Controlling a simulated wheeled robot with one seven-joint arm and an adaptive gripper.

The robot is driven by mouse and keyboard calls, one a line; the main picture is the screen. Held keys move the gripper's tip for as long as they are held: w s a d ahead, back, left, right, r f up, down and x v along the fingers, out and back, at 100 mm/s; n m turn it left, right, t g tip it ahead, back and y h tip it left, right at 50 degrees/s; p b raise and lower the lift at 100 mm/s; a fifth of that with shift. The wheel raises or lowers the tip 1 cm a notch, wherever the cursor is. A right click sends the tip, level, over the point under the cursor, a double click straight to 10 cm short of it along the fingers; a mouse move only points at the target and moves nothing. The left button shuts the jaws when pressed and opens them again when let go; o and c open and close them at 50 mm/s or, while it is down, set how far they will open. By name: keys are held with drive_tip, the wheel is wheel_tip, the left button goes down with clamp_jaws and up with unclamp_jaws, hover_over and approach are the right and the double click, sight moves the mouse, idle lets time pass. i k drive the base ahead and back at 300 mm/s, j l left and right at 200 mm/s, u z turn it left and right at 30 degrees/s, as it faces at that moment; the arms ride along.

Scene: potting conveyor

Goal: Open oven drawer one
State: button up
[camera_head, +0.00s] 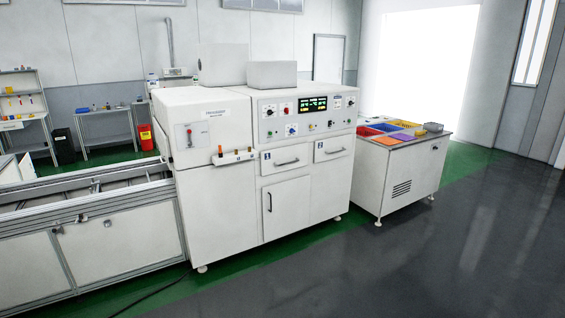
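The white oven machine (222,190) stands in the middle of the view, with a control panel (306,113) on its upper front. Below the panel are two drawers side by side, a left drawer (275,167) and a right drawer (330,154). Each has a dark bar handle and a small blue number label at its upper left. The numbers are too small to read surely. Both drawers look shut, flush with the front. A cupboard door (290,205) with an upright handle is below them and is shut. My gripper is not in view.
A conveyor (90,250) joins the machine on the left. A white cabinet (385,185) with coloured trays (402,125) on top stands to its right. A dark cable (150,300) lies on the floor at lower left. The grey floor (430,255) in front is clear.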

sight(274, 161)
drive_tip(key=i+l+z, duration=0.15)
drive_tip(key=i, duration=0.2)
drive_tip(key=i+z, duration=0.15)
drive_tip(key=i, duration=0.15)
drive_tip(key=i+l, duration=0.15)
drive_tip(key=i, duration=0.4)
drive_tip(key=i+l, duration=0.15)
drive_tip(key=i, duration=0.35)
drive_tip(key=i+l, duration=0.15)
drive_tip(key=i, duration=0.4)
drive_tip(key=i+l+u, duration=0.1)
drive_tip(key=i, duration=0.45)
drive_tip(key=i+l, duration=0.25)
drive_tip(key=i, duration=0.25)
drive_tip(key=i+l+u, duration=0.25)
drive_tip(key=i, duration=0.2)
drive_tip(key=i+l+u, duration=0.3)
drive_tip(key=i+j, duration=0.05)
drive_tip(key=i, duration=0.05)
